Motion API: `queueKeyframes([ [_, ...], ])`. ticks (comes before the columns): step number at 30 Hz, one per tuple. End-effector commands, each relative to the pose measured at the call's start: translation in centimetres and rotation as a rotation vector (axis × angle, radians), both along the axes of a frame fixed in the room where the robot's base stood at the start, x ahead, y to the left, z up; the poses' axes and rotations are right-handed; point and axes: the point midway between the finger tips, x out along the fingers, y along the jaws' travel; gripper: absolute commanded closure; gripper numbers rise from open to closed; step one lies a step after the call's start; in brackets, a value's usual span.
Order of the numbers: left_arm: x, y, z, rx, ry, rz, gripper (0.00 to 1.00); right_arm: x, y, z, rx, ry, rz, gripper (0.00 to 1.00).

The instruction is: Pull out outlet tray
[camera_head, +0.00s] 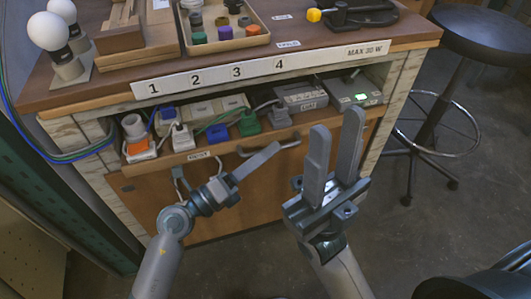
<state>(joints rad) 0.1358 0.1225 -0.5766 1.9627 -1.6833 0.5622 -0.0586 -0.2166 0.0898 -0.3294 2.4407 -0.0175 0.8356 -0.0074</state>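The outlet tray (222,148) is a wooden shelf under the bench top, holding plugs, sockets and grey boxes. A curved handle (268,147) is on its front edge at the middle, and a small label is to the left of it. My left gripper (268,152) is in front of the tray, with one long finger pointing toward the handle. Whether that finger touches the handle is unclear, and the other finger is not clearly seen. My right gripper (335,122) is to the right of the handle. Its two fingers point up and stand apart with nothing between them.
The bench top (118,88) carries bulbs (48,32), wooden pieces and a parts tray (228,45). A strip (258,70) numbered 1 to 4 runs along its edge. A black stool (490,35) stands at the right. Bare floor (425,225) shows at the right front.

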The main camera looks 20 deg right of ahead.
Motion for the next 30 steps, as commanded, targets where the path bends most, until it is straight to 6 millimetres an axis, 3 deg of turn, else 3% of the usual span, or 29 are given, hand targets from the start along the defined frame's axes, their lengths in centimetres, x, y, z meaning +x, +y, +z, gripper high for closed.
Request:
queueKeyframes([
  [8, 0.04, -0.13, 0.02, 0.000, 0.000, 0.000, 0.73, -0.05, -0.01, 0.26, 0.010, -0.006, 0.000, 0.69],
  [9, 0.04, -0.13, 0.02, 0.000, 0.000, 0.000, 0.75, -0.06, -0.01, 0.25, 0.011, -0.005, 0.000, 0.69],
  [12, 0.04, -0.12, 0.02, 0.000, 0.000, 0.000, 0.99, -0.06, -0.01, 0.19, 0.011, -0.002, 0.000, 0.69],
  [30, 0.05, -0.08, -0.05, 0.002, 0.001, 0.001, 1.00, -0.09, -0.04, -0.22, -0.006, 0.009, 0.000, 0.69],
])
